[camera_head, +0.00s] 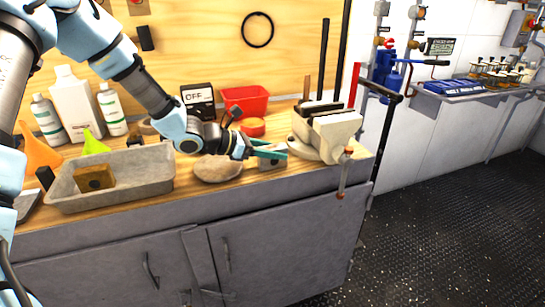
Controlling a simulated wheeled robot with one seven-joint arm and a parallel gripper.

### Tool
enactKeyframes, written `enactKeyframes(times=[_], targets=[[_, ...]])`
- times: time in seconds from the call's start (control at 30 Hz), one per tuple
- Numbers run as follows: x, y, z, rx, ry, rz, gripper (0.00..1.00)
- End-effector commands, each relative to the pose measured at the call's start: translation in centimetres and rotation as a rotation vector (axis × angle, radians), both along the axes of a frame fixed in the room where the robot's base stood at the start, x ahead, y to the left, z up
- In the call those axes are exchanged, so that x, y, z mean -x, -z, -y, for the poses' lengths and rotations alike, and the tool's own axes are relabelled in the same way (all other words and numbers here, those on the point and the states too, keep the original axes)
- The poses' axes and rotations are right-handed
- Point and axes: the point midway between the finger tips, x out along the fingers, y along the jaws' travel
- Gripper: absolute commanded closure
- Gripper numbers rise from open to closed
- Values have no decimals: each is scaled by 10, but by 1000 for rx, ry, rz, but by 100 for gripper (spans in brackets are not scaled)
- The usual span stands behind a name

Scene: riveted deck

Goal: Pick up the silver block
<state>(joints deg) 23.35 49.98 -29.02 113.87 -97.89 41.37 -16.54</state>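My gripper (284,151) reaches in from the left over the workbench. Its teal fingers look spread apart, and I see nothing clearly held between them. A small greyish block (272,164) with a dark spot on its face sits on the bench just below the fingertips, partly covered by them. It is the likeliest silver block, but it is too small to be sure of its colour. Whether the fingers touch it cannot be told.
A vise (328,134) stands close on the right. A round stone-like piece (218,169) lies to the left. A grey tray (150,189) holds a brownish block (93,178). A red bin (245,101), an OFF sign (198,100) and bottles (74,106) stand behind.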

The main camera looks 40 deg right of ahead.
Motion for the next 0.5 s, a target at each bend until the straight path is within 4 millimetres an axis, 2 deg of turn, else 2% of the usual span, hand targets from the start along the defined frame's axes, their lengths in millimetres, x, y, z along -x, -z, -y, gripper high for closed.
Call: enactKeyframes(times=[0.07,0.4,0.5], targets=[[0,0,0,0,0,0,61],[0,0,0,0,0,0,99],[0,0,0,0,0,0,100]])
